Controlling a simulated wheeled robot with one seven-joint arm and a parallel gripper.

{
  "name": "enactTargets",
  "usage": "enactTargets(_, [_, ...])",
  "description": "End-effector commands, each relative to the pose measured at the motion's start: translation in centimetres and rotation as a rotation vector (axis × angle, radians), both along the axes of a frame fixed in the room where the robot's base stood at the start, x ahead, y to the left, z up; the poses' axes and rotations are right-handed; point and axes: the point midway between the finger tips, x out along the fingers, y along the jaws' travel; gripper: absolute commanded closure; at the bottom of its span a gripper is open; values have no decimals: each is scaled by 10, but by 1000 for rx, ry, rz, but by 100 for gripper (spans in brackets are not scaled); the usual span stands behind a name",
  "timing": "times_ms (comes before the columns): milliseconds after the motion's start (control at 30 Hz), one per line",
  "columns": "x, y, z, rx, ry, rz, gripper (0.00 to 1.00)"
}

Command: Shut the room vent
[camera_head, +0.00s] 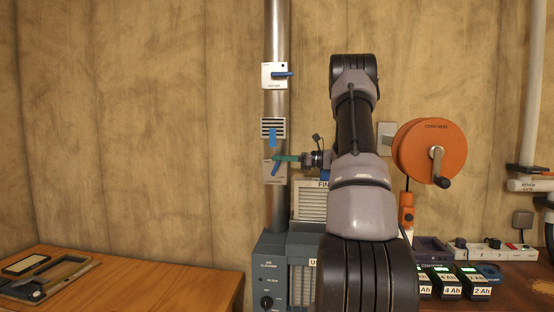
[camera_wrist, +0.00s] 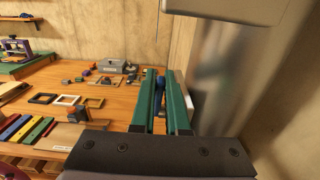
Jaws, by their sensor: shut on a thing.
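On the grey vertical pipe (camera_head: 277,205) in the head view are a louvred vent (camera_head: 273,123) with a blue tab (camera_head: 272,139) hanging from it and, below, a pale plate (camera_head: 270,179) with a slanted blue lever (camera_head: 276,168). Their small labels are too blurred to read. My gripper (camera_head: 277,158), with green fingers, reaches in from the right at the top of this lever. In the wrist view, my gripper (camera_wrist: 163,76) is shut on the blue lever (camera_wrist: 160,92), which shows between the fingers. The fingers hide part of the lever and plate.
Higher on the pipe is a white plate (camera_head: 267,70) with a sideways blue lever (camera_head: 283,74). A grey air cleaner (camera_head: 268,248) stands below. An orange cord reel (camera_head: 430,150) hangs at right. A wooden bench (camera_head: 170,285) is at lower left; wall above it is clear.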

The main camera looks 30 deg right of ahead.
Motion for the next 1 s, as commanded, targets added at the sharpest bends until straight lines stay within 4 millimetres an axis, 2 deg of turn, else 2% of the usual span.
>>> enactTargets(200, [0,0,0,-2,0,-1,100])
enactTargets(233, [0,0,0,-2,0,-1,80])
enactTargets(267, [0,0,0,-2,0,-1,75])
enactTargets(533, [0,0,0,-2,2,0,75])
enactTargets(667, [-4,-6,0,-3,1,-2,75])
enactTargets(1000, [-40,-61,-1,-2,1,-5,75])
